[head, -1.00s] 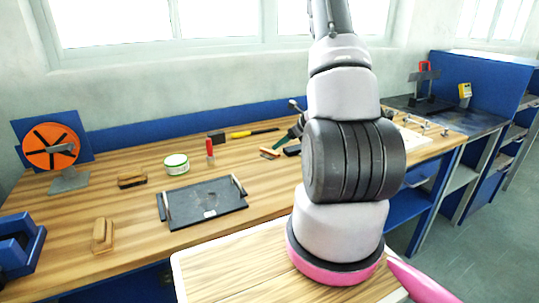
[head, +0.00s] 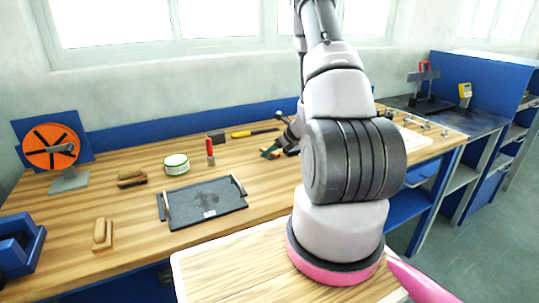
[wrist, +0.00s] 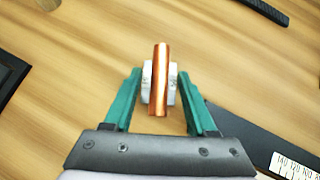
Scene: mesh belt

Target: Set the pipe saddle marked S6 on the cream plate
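A pale grey block with a copper-coloured pipe piece across its top, which looks like a pipe saddle (wrist: 160,80), is on the wood bench in the wrist view. Small marks on the block are too blurred to read. My gripper (wrist: 159,74) has its teal fingers apart, one on each side of the block, with a small gap on both sides. In the head view my gripper (head: 270,153) is low over the bench, and the saddle is mostly hidden there. A pale, cream-looking surface (head: 411,138) lies at the right, partly hidden by my arm; I cannot tell whether it is the cream plate.
A dark object with a white number label (wrist: 293,165) lies close to my right finger. A black tray with handles (head: 205,203), a green-banded tin (head: 176,164), a red-handled item (head: 210,154) and a brush (head: 132,178) stand to the left. Bare wood lies between them.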

